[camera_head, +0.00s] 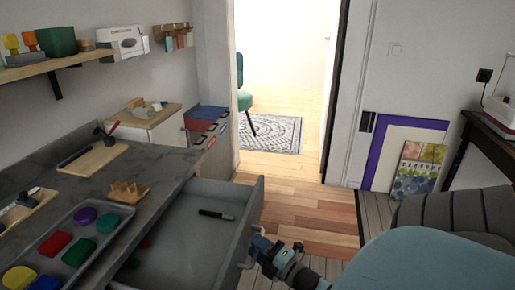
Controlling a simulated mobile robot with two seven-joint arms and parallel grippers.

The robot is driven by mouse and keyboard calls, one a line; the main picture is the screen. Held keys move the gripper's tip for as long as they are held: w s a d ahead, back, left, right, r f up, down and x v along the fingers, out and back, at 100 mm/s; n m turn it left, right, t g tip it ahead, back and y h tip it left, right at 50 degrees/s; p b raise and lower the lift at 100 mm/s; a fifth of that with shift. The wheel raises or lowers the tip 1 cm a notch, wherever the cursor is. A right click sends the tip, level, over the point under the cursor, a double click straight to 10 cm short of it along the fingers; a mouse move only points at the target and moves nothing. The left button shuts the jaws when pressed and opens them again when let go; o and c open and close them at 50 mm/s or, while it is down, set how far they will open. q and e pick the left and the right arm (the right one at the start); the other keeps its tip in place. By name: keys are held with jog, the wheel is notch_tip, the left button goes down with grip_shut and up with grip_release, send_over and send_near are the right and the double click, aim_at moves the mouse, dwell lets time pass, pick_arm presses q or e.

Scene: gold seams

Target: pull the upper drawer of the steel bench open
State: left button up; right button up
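The steel bench (150,177) runs along the left side. Its upper drawer (180,240) is pulled out, with the inside in plain view. A dark marker-like item (216,214) lies in the drawer. The pale bar handle (243,265) is on the drawer's front, partly hidden by my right gripper. My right gripper (257,247) is at the middle of this handle and appears shut around it. Its fingertips are small and partly hidden. My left gripper is not in view.
On the bench top are a tray (113,240) of coloured pieces, a wooden board (92,160) and a small wooden rack (128,192). Wooden floor (310,215) is clear between the drawer and the doorway. A grey striped seat (455,213) stands at the right.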

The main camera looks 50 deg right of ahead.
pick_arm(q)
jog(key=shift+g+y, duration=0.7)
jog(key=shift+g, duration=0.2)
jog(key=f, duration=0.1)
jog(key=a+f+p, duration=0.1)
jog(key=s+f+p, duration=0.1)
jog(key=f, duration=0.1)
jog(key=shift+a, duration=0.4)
pick_arm(e)
jog(key=s+f, duration=0.2)
jog(key=s, duration=1.1)
jog(key=shift+s+f, duration=0.2)
jog(key=shift+s, duration=0.1)
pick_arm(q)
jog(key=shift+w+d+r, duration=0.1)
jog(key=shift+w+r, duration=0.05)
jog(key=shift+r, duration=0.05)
